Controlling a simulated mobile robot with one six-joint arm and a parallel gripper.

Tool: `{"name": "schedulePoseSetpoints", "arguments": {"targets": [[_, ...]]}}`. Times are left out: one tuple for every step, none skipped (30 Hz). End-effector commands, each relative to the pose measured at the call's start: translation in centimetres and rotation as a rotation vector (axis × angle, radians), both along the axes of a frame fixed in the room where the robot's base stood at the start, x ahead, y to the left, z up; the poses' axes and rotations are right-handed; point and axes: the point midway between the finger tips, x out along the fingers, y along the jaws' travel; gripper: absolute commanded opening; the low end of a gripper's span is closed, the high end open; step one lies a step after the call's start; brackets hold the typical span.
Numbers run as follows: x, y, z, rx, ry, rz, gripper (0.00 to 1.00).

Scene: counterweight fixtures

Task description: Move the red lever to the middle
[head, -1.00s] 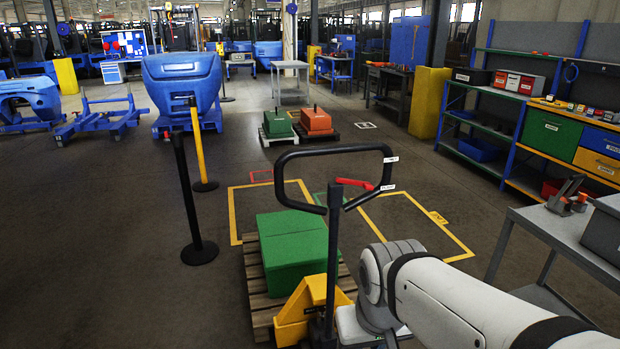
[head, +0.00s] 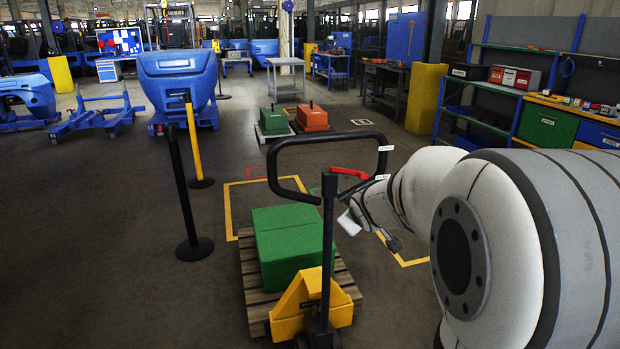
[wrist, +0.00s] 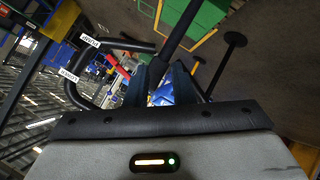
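The red lever (head: 350,172) sits inside the black loop handle (head: 322,140) of a yellow pallet truck (head: 306,304), at the loop's lower right side. It lies roughly level, its free end toward the right. In the wrist view the lever (wrist: 117,66) shows as a small red piece within the handle loop, to the left of my fingers. My gripper (wrist: 162,82) is open, with a gap between its two dark fingers and nothing held. It is apart from the lever. In the head view my arm's end is right of the handle shaft, and the fingers are hard to make out.
A green block (head: 287,238) sits on the wooden pallet (head: 254,280) behind the truck. A black post (head: 187,200) stands left. Yellow floor lines (head: 229,210) mark bays. Shelves (head: 480,135) stand at the right. Open floor lies to the left.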

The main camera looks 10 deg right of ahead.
Motion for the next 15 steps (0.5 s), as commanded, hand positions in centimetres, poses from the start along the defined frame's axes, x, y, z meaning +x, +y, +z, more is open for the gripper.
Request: {"name": "schedulePoseSetpoints", "arguments": {"targets": [[3.0, -2.2, -0.7, -0.078, -0.066, 0.047, 0.22], [4.6, -3.3, -0.6, -0.131, -0.112, 0.074, 0.22], [6.5, -4.5, -0.5, -0.196, -0.171, 0.12, 0.22], [7.8, -5.2, -0.5, -0.242, -0.212, 0.156, 0.22], [9.0, -6.0, -0.6, -0.286, -0.252, 0.189, 0.22], [10.3, -6.9, -0.7, -0.339, -0.3, 0.231, 0.22], [11.1, -7.4, -0.8, -0.377, -0.334, 0.26, 0.22], [11.8, -8.0, -1.0, -0.412, -0.366, 0.287, 0.22], [12.5, -8.5, -1.1, -0.455, -0.405, 0.318, 0.22], [13.0, -8.9, -1.2, -0.481, -0.432, 0.34, 0.22], [13.3, -9.2, -1.3, -0.506, -0.456, 0.358, 0.22], [13.7, -9.5, -1.4, -0.532, -0.482, 0.378, 0.22], [13.9, -9.8, -1.5, -0.549, -0.499, 0.39, 0.22], [14.1, -9.9, -1.5, -0.563, -0.514, 0.402, 0.22], [14.3, -10.1, -1.6, -0.578, -0.529, 0.413, 0.22]]}}
